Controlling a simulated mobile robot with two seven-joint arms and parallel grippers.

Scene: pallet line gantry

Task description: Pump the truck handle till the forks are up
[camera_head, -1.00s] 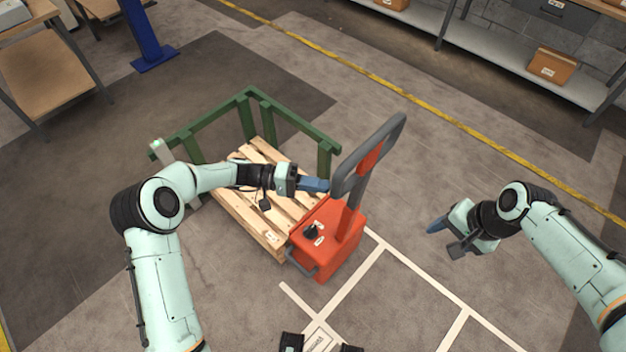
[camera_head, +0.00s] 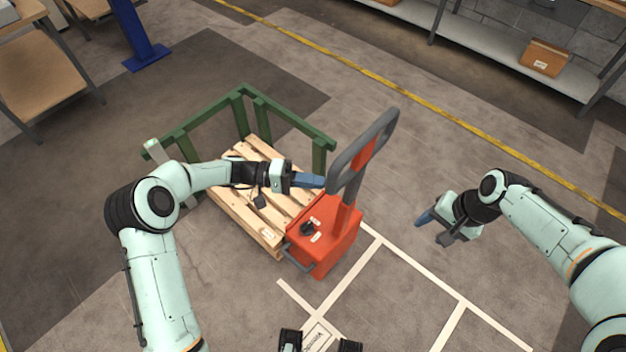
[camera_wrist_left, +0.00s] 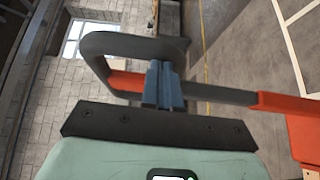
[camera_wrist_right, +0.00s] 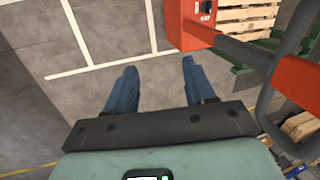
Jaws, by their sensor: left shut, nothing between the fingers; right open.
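The red pallet truck (camera_head: 322,250) stands with its grey loop handle (camera_head: 385,125) tilted up and to the right; the handle also fills the middle of the left wrist view (camera_wrist_left: 110,42). My left gripper (camera_head: 322,182) is shut and empty, its blue fingertips at the near side of the handle's lower loop. In the left wrist view the shut fingers (camera_wrist_left: 163,82) overlap the handle; I cannot tell whether they touch. My right gripper (camera_head: 424,218) is open and empty to the right of the truck, as the right wrist view (camera_wrist_right: 158,80) shows. The forks are hidden by the pallet and truck body.
A wooden pallet (camera_head: 262,150) lies behind the truck, with a green rail frame (camera_head: 290,117) around its far sides. White floor lines (camera_head: 345,285) run in front. A shelf with a cardboard box (camera_head: 545,58) is at the back right.

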